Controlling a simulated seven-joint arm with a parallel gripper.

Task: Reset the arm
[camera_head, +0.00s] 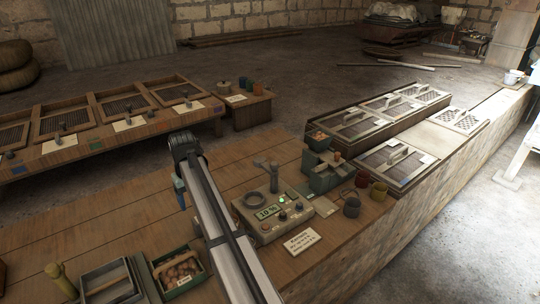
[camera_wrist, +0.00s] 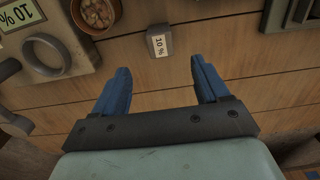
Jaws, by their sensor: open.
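My arm (camera_head: 217,218) reaches from the bottom edge over the wooden bench. My gripper (camera_wrist: 160,76) shows in the wrist view with its two blue fingers spread wide apart and nothing between them. In the head view only a bit of blue finger (camera_head: 180,190) shows beside the arm's dark end joint.
A control box (camera_head: 271,217) with a "10 %" display stands right of my arm. A box of brown lumps (camera_head: 178,271) and a grey tray (camera_head: 109,285) stand to the left. Slatted frames (camera_head: 123,104) lie on the rear bench. Lidded trays (camera_head: 397,165) and cups (camera_head: 352,205) stand at right.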

